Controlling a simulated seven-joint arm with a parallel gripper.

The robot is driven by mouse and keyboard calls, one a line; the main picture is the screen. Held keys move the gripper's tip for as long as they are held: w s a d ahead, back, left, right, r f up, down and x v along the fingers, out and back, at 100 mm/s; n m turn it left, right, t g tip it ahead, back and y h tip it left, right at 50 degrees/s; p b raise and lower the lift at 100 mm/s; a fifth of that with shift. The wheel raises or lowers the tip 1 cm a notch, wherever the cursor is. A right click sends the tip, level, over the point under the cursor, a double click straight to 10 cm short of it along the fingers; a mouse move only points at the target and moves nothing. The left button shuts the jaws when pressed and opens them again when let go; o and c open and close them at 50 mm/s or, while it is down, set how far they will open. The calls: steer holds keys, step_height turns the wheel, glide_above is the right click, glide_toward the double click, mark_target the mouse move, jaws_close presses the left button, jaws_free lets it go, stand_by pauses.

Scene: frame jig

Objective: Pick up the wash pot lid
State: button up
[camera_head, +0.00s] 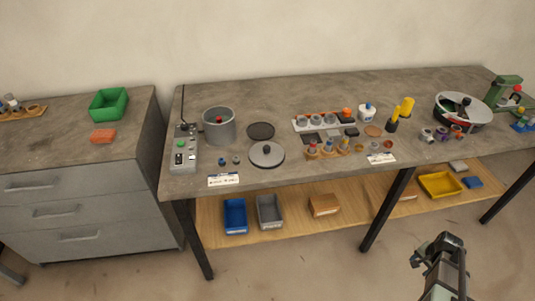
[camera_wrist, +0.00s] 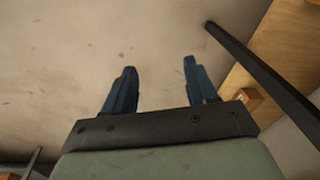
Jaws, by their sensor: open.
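The wash pot lid (camera_head: 267,155) is a round grey metal disc with a dark knob on top. It lies flat on the bench, right of and in front of the open grey pot (camera_head: 219,126). A dark round pad (camera_head: 261,131) lies just behind the lid. My gripper shows in the wrist view (camera_wrist: 159,78) with two blue fingers apart and nothing between them. It is over the floor. In the head view my arm is at the bottom right, in front of the bench and well away from the lid.
A control box (camera_head: 184,147) stands left of the pot. Small bottles on a wooden rack (camera_head: 328,150) stand right of the lid. A label card (camera_head: 223,180) lies near the bench's front edge. Bench legs (camera_head: 388,208) and a lower shelf (camera_head: 340,222) are below.

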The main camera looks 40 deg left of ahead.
steer(key=w+r+m+t, duration=0.2)
steer(key=w+r+t, duration=0.3)
steer(key=w+r, duration=1.6)
steer(key=s+a+r+n+g+y, duration=0.1)
steer(key=a+r+n, duration=0.3)
steer(key=a, duration=0.7)
steer(key=s+a+r+n+g+y, duration=0.1)
steer(key=s+a+r+n, duration=0.3)
steer(key=a, duration=0.8)
steer(key=s+a+r+n+g+y, duration=0.1)
steer(key=a+r+n, duration=0.5)
steer(key=a, duration=0.6)
steer(key=shift+s+r+n+g+y, duration=0.15)
steer(key=shift+s+n+g+y, duration=0.2)
steer(key=shift+s, duration=0.4)
steer(key=s+a+r+n+g, duration=0.1)
steer(key=s+a+r+n, duration=0.1)
steer(key=s+a+n, duration=0.4)
steer(key=s+a+r+n+g, duration=0.1)
steer(key=s+a+r, duration=0.25)
steer(key=a, duration=0.45)
steer(key=n+g, duration=0.2)
steer(key=n, duration=0.4)
glide_toward(267, 147)
steer(key=x, duration=0.8)
steer(key=shift+a+f, duration=0.15)
steer(key=shift+f, duration=0.15)
